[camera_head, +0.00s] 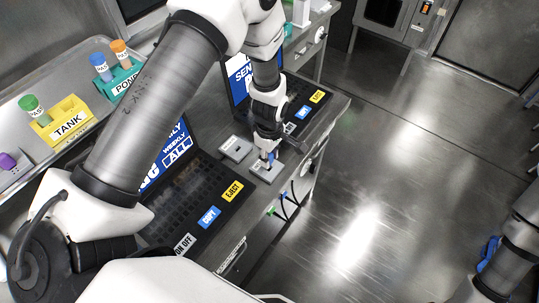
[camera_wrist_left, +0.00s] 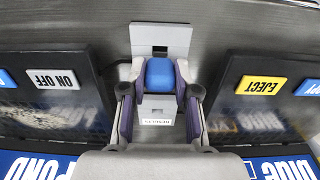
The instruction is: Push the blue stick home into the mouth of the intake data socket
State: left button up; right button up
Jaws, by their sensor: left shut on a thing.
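The blue stick (camera_wrist_left: 160,73) is held between the two fingers of my left gripper (camera_wrist_left: 155,90), which is shut on it. In the head view my left gripper (camera_head: 268,155) points down over a grey socket plate (camera_head: 265,172) near the bench's front edge, and a bit of blue shows at its tip. Whether the stick's tip is in the mouth is hidden. A second grey plate (camera_head: 235,148) lies behind, its label unreadable. My right gripper is not in view.
A laptop (camera_head: 200,190) with EJECT and COPY labels stands in front and left of the plates, and another laptop (camera_head: 296,110) stands beyond them. A yellow TANK rack (camera_head: 62,122) and a teal POND rack (camera_head: 122,80) hold tubes.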

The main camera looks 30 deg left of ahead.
aim_at(270, 156)
pick_arm(q)
jog(key=shift+f+b, duration=0.85)
jog(key=shift+f, duration=0.5)
jog(key=o, duration=1.1)
jog(key=shift+c, duration=0.2)
notch_tip(270, 156, up, 12)
jog(key=shift+f, duration=0.1)
